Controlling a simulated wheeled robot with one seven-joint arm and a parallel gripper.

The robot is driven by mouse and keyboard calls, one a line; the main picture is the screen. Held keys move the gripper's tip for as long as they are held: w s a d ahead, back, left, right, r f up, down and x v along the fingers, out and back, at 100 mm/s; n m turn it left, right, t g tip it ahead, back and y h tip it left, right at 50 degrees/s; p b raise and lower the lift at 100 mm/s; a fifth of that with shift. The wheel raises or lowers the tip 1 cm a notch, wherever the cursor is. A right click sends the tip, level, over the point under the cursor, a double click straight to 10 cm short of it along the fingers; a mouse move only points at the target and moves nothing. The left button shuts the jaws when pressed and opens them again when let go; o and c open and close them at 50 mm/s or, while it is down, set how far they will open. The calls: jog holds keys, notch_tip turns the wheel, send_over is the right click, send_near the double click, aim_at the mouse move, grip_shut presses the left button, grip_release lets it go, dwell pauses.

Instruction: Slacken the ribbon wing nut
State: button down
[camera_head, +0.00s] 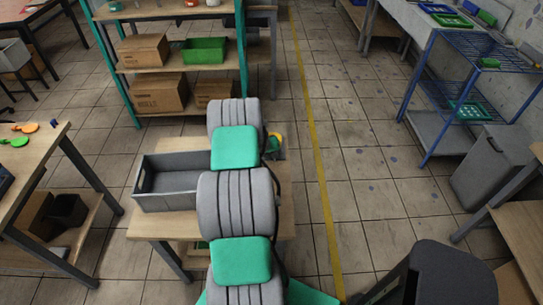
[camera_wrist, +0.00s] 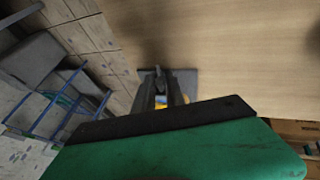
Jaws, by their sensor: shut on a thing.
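My gripper (camera_wrist: 165,82) is over the wooden table in the wrist view, its dark fingers shut at a small dark part I take to be the ribbon wing nut. The fingers mostly hide that part, so its shape and angle cannot be made out. In the head view my arm hides the gripper. A small green and yellow thing (camera_head: 273,143) shows just right of my arm.
A grey open bin (camera_head: 168,197) stands on the wooden table (camera_head: 150,225) left of my arm. Behind is a shelf with cardboard boxes (camera_head: 158,93) and a green bin (camera_head: 204,50). A blue rack (camera_head: 424,118) stands at the right. The tiled floor between is clear.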

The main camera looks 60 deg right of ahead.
jog(key=shift+w+f+b, duration=0.1)
jog(key=shift+f+b, duration=0.1)
jog(key=shift+b, duration=0.35)
jog(key=shift+w+f+g+h+b, duration=0.1)
jog(key=shift+f+g+h+b, duration=0.15)
jog(key=shift+g+b, duration=0.6)
jog(key=g+h+b, duration=0.1)
jog(key=b, duration=0.3)
jog(key=shift+w+a+f+n, duration=0.1)
jog(key=shift+w+a+n, duration=0.1)
jog(key=shift+n, duration=0.2)
jog(key=g+h+b, duration=0.1)
jog(key=g+b, duration=0.1)
jog(key=b, duration=0.2)
jog(key=shift+w+n+h, duration=0.1)
jog(key=shift+n+h, duration=0.2)
jog(key=shift+h, duration=0.05)
jog(key=shift+g+b, duration=0.45)
jog(key=shift+b, duration=0.25)
jog(key=shift+r, duration=0.3)
jog(key=c, duration=1.4)
grip_release()
jog(key=shift+f, duration=0.1)
jog(key=shift+o, duration=0.2)
